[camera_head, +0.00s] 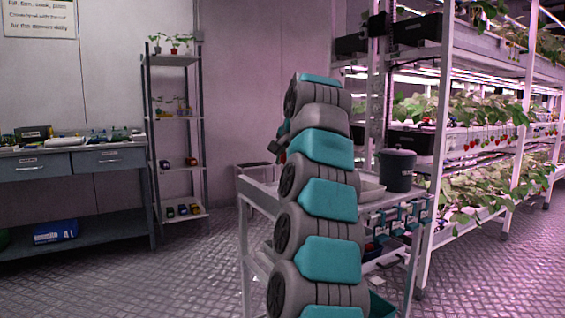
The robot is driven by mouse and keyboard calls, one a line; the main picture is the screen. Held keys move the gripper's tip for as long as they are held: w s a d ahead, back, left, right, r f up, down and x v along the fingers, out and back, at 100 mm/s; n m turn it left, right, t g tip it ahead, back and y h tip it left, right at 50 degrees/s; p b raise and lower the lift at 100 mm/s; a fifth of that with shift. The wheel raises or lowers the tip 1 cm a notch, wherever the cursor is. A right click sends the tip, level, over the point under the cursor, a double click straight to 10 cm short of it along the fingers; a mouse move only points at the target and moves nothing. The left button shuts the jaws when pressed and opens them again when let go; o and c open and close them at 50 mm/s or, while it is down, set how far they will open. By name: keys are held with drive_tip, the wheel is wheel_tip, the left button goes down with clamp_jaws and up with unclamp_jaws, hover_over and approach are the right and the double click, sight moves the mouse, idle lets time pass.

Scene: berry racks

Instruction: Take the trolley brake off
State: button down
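The trolley (260,196) is a pale metal cart with a top tray and lower shelves, standing in the middle of the view. My grey and teal arm rises in front of it and hides much of its middle. A dark grey bucket (397,170) stands at the right end of its top. Several blue-handled items hang along its right side. The brake cannot be made out, and the wheels are hidden or out of frame. A small dark part of my gripper (278,144) shows just left of the upper arm, above the tray; its fingers cannot be made out.
Plant racks (431,190) with strawberry plants stand close on the right. A narrow shelf stand (177,116) is at the back wall, and a workbench (72,172) with drawers is on the left. The patterned floor (190,265) left of the trolley is clear.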

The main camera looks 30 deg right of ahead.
drive_tip(key=shift+d+f, duration=0.1)
drive_tip(key=shift+f, duration=0.4)
drive_tip(key=c, duration=0.7)
unclamp_jaws()
drive_tip(key=shift+s+d, duration=0.1)
drive_tip(key=shift+o, duration=1.2)
drive_tip(key=shift+r, duration=0.3)
drive_tip(key=p+v, duration=0.1)
drive_tip(key=v, duration=0.6)
drive_tip(key=shift+s+r, duration=0.2)
drive_tip(key=shift+r, duration=0.1)
